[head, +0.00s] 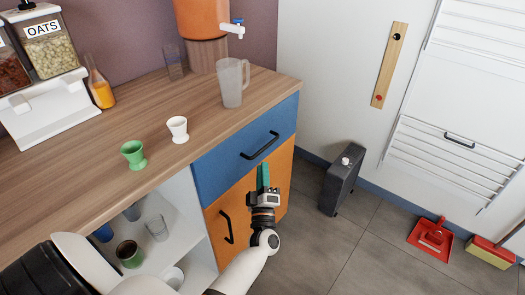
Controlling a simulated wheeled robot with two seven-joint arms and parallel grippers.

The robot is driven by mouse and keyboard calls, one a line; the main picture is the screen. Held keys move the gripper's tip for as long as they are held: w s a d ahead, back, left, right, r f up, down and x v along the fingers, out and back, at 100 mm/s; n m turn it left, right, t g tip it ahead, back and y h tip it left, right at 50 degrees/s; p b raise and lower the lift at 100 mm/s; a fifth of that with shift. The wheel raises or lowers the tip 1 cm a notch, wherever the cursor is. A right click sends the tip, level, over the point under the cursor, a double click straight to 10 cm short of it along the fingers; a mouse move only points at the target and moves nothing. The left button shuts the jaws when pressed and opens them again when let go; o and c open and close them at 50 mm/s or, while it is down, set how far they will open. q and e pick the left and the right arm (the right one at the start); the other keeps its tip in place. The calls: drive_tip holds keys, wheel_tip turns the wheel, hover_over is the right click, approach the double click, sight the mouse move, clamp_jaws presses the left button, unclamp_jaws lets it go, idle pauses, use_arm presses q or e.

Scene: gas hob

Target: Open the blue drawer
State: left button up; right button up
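The blue drawer (222,164) is at the top of the cabinet under the wooden counter. Its front is flush with the cabinet, so it looks shut. Its black bar handle (260,146) runs across the front. My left gripper (263,172) is in front of the cabinet, its teal fingertip part pointing up, just below the handle in the picture. It looks apart from the handle, but the depth is hard to judge. I cannot tell whether its fingers are open or shut. My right gripper is not in view.
Below the drawer is an orange door (218,213) with a black handle (227,227). A clear pitcher (232,84), a white cup (178,129) and a green cup (133,154) stand on the counter. A dark case (341,181) stands on the floor to the right.

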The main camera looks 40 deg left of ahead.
sight(263, 148)
use_arm(q)
drive_tip(key=x, duration=0.7)
drive_tip(key=shift+w+a, duration=0.25)
drive_tip(key=shift+w, duration=0.05)
drive_tip(key=shift+c, duration=0.3)
clamp_jaws()
